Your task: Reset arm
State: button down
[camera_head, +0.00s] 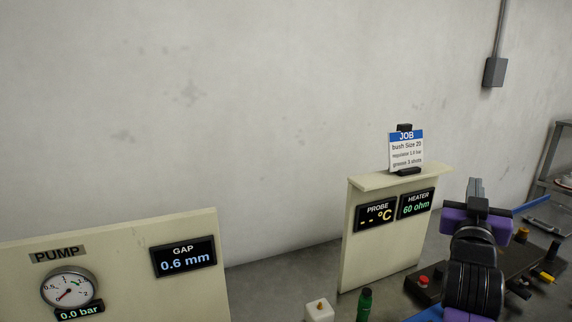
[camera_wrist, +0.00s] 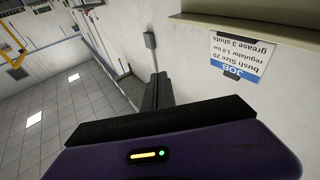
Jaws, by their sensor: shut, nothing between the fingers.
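My arm, black and purple, rises at the lower right of the head view. My gripper (camera_head: 475,188) is at its top, with its narrow grey fingers pointing up, to the right of the job card. In the wrist view my gripper (camera_wrist: 157,90) shows dark fingers close together beyond the purple housing. It is shut and nothing shows between the fingers. It is raised in free air, touching nothing that I can see.
A JOB card (camera_head: 406,151) stands on a cream panel (camera_head: 372,258) with PROBE and HEATER displays; the card is upside down in the wrist view (camera_wrist: 238,52). A PUMP panel (camera_head: 120,270) reads 0.0 bar and 0.6 mm gap. A green bottle (camera_head: 364,305) stands near a white block (camera_head: 319,310).

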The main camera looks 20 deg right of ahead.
jog(key=s+a+f+n+t+y, duration=0.4)
jog(key=a+f+n+y, duration=0.2)
jog(key=a, duration=0.5)
jog(key=s+a+f+n+t+y, duration=0.4)
jog(key=a+f+n+y, duration=0.15)
jog(key=a, duration=0.55)
jog(key=s+a+f+g+y, duration=0.1)
jog(key=s+a+f, duration=0.3)
jog(key=s, duration=0.4)
jog(key=s+a+f+m+g+y, duration=0.1)
jog(key=s+a+f+g+y, duration=0.1)
jog(key=s+a+f, duration=0.3)
jog(key=s+a+f+m+g+y, duration=0.1)
jog(key=s+a+f+g+y, duration=0.1)
jog(key=s+f, duration=0.5)
jog(key=shift+s+a+g, duration=0.6)
jog(key=shift+s+a, duration=0.75)
jog(key=shift+s, duration=1.9)
